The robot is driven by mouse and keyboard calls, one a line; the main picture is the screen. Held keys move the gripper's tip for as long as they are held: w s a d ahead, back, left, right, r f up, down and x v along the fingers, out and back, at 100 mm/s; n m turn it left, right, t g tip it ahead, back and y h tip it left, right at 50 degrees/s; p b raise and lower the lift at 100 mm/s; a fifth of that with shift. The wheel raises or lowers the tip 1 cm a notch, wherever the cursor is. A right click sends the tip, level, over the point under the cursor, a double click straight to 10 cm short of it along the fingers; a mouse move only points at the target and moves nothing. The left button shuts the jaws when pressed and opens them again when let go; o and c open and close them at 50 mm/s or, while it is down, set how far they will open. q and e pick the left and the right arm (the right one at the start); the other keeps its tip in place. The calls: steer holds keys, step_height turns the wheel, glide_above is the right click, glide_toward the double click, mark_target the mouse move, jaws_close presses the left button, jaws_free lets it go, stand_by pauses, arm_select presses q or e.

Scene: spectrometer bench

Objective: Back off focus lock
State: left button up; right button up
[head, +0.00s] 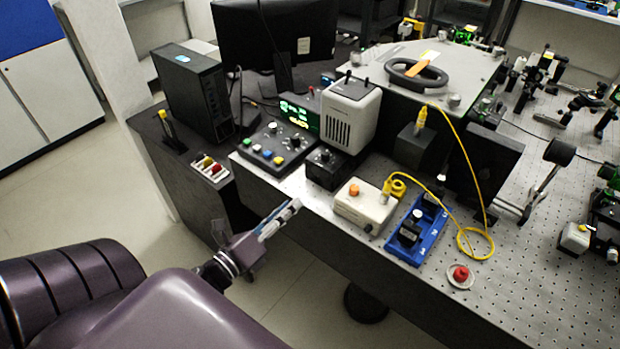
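I cannot tell which part is the focus lock. Candidates on the bench are a cream box (364,207) with an orange knob (354,190) and a paler knob (384,198), and a dark control panel (279,147) with several coloured knobs. A small black unit (332,165) with a knob stands between them. My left gripper (292,207) is in front of the bench's front edge, left of the cream box and apart from it. Its fingers look close together, seen nearly side-on, with nothing visible between them. My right gripper is not in view.
A blue tray (432,238) with black parts, a yellow cable (467,160) and a red item on a white dish (460,276) lie to the right. A grey vented box (350,117) stands behind. The perforated bench top (520,290) is clear at front right.

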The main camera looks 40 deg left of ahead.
mark_target(313, 180)
arm_select(q)
steer(key=w+r, duration=0.1)
steer(key=w+r+m+p, duration=0.1)
steer(key=w, duration=0.1)
steer(key=shift+r+h, duration=0.25)
steer(key=shift+h, duration=0.05)
steer(key=w, duration=0.2)
steer(key=w+p, duration=0.1)
steer(key=shift+w+d, duration=0.3)
steer(key=shift+w, duration=0.05)
steer(key=shift+w+f, duration=0.2)
steer(key=shift+w, duration=0.4)
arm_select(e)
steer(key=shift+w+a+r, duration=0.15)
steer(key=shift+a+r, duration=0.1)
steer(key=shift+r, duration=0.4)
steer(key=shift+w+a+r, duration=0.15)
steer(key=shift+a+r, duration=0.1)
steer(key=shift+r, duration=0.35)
arm_select(q)
steer(key=shift+c, duration=0.6)
jaws_close()
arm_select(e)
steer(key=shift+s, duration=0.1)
